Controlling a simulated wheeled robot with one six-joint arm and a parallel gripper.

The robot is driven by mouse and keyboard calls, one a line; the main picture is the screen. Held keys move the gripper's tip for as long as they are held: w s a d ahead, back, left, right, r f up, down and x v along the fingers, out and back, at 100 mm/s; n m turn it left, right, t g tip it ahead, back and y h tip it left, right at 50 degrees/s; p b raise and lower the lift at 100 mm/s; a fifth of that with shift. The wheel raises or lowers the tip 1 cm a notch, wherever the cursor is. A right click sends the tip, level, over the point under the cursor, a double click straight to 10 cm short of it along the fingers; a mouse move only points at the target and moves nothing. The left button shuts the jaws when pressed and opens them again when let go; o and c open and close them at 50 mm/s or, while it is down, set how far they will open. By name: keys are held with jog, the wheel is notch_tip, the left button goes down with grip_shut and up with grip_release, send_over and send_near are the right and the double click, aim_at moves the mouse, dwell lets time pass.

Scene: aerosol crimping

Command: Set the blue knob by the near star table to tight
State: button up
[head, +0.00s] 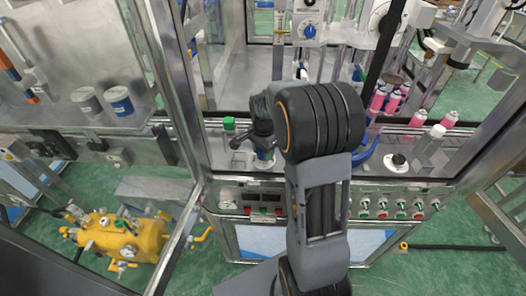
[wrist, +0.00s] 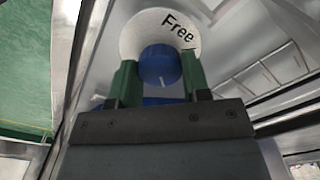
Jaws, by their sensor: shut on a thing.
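In the wrist view, the blue knob (wrist: 157,66) sits in front of a round white dial (wrist: 134,38). The black word "Free" is printed on the dial's upper right. A short white line on the knob's face points down in the picture, away from that word. My gripper (wrist: 157,80) has a green finger on each side of the knob and is shut on it. No "tight" mark can be read; the lower dial is hidden by the knob, fingers and gripper body. In the head view, my arm hides most of the gripper and this knob.
Another blue knob (head: 309,31) on a white panel stands clear of my arm at the top. Several pink cans (head: 377,101) stand at the right. Two tins (head: 119,100) stand on the left bench. A yellow tank (head: 122,237) is on the green floor. Metal frame posts flank my arm.

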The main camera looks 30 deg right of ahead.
dwell(0.6)
jog(key=o, duration=0.9)
notch_tip(320, 180, up, 14)
jog(key=shift+f+b, duration=0.1)
jog(key=shift+b, duration=0.2)
